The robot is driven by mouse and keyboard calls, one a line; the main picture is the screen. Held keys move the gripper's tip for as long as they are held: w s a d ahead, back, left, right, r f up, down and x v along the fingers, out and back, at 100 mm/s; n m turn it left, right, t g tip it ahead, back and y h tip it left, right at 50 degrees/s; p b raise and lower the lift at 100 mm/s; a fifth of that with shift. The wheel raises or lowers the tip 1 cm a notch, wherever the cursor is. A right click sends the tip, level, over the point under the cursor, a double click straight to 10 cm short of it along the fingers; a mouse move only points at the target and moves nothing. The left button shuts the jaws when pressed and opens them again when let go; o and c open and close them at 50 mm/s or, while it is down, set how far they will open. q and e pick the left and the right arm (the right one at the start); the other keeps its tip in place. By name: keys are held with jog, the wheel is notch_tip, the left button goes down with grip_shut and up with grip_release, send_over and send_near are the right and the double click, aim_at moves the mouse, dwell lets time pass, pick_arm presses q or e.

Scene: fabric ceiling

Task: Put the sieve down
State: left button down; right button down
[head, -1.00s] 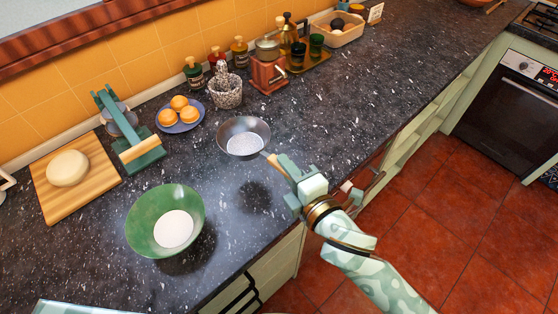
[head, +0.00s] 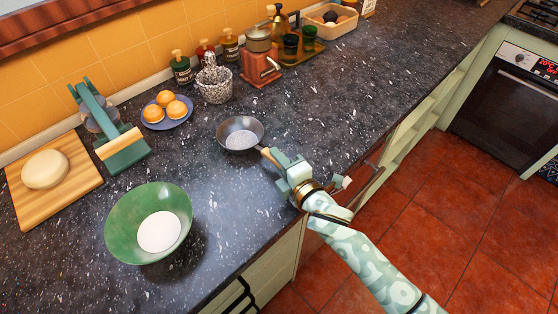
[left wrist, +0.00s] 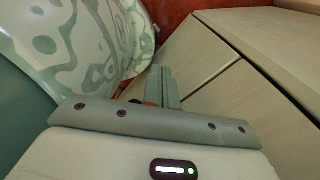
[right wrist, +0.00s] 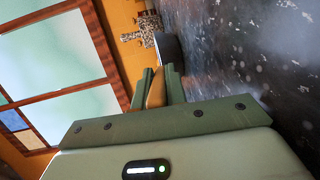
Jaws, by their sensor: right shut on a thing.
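The sieve, a dark round pan with a pale mesh bottom (head: 240,139), is over the middle of the counter (head: 330,112) in the head view. Its wooden handle points toward the counter's front edge. My right gripper (head: 277,163) is shut on that handle. The sieve is very low; I cannot tell whether it touches the counter. In the right wrist view, the handle (right wrist: 156,90) is between the fingers and the dark sieve rim (right wrist: 168,48) shows beyond them. My left gripper (left wrist: 162,85) shows only in the left wrist view, its fingers together and empty.
A green bowl (head: 125,225) with pale contents stands front left. The counter right of the sieve is clear.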

jog(key=shift+r, duration=0.1)
jog(key=c, duration=1.4)
grip_release()
jog(key=shift+c, duration=0.2)
jog(key=shift+s+d, duration=0.15)
jog(key=shift+s, duration=0.1)
jog(key=p+v, duration=0.2)
jog(key=v, duration=0.9)
jog(key=shift+s, duration=0.25)
jog(key=shift+d, duration=0.1)
